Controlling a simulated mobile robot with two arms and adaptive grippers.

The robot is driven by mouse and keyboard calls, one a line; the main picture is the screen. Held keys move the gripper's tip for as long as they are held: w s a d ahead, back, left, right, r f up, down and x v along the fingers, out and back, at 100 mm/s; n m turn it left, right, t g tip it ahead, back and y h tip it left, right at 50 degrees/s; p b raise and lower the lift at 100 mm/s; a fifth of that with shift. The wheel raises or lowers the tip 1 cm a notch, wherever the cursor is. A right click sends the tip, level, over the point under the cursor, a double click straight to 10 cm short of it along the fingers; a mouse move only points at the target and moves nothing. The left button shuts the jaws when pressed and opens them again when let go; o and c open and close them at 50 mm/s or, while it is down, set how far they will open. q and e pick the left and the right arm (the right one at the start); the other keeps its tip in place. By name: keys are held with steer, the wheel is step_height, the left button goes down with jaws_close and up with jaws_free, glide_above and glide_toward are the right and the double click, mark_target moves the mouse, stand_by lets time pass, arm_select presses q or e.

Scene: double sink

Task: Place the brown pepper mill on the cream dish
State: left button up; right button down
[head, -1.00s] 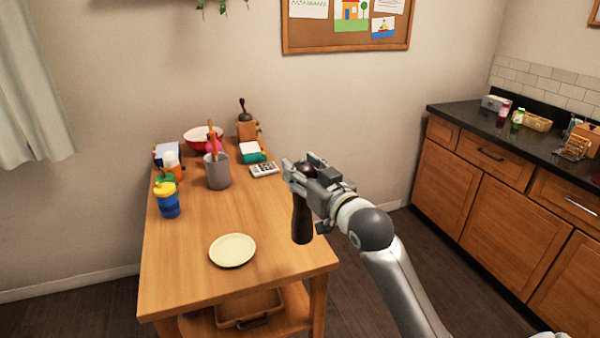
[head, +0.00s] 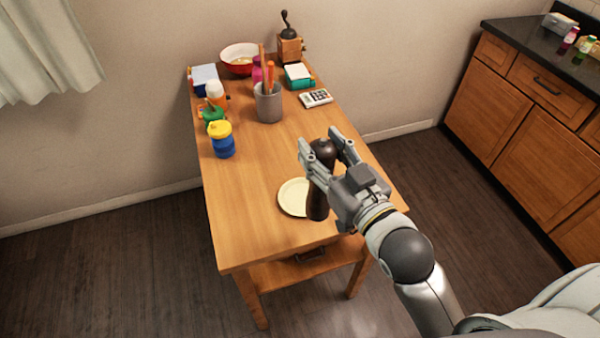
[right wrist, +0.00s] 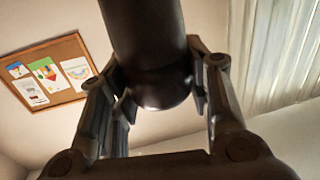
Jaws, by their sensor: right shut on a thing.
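My right gripper (head: 328,158) is shut on the dark brown pepper mill (head: 317,202), which hangs upright from it. The mill also fills the upper middle of the right wrist view (right wrist: 148,45), between the two fingers. The cream dish (head: 292,198) lies flat near the front of the wooden table. In the head view the mill covers the dish's right part. I cannot tell whether the mill's lower end touches the dish or table. My left gripper does not show.
A grey utensil holder (head: 268,103), a blue cup with a yellow lid (head: 222,140), a calculator (head: 316,97), a red bowl (head: 238,66) and a coffee grinder (head: 290,45) stand farther back. The table's middle is clear.

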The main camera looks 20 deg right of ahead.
steer(key=w+f+b, duration=0.1)
steer(key=b, duration=0.2)
steer(key=shift+w+d+f+b, duration=0.1)
steer(key=shift+d+b, duration=0.1)
steer(key=shift+b, duration=0.1)
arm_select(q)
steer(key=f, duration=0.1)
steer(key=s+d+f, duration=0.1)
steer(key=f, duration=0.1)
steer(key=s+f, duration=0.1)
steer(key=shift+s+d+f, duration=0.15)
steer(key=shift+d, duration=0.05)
arm_select(e)
steer(key=w+f, duration=1.1)
steer(key=w, duration=0.1)
steer(key=shift+d+f, duration=0.15)
steer(key=shift+f, duration=0.15)
steer(key=shift+w, duration=0.1)
steer(key=shift+f+b, duration=0.2)
steer(key=shift+b, duration=0.15)
steer(key=c, duration=0.8)
jaws_free()
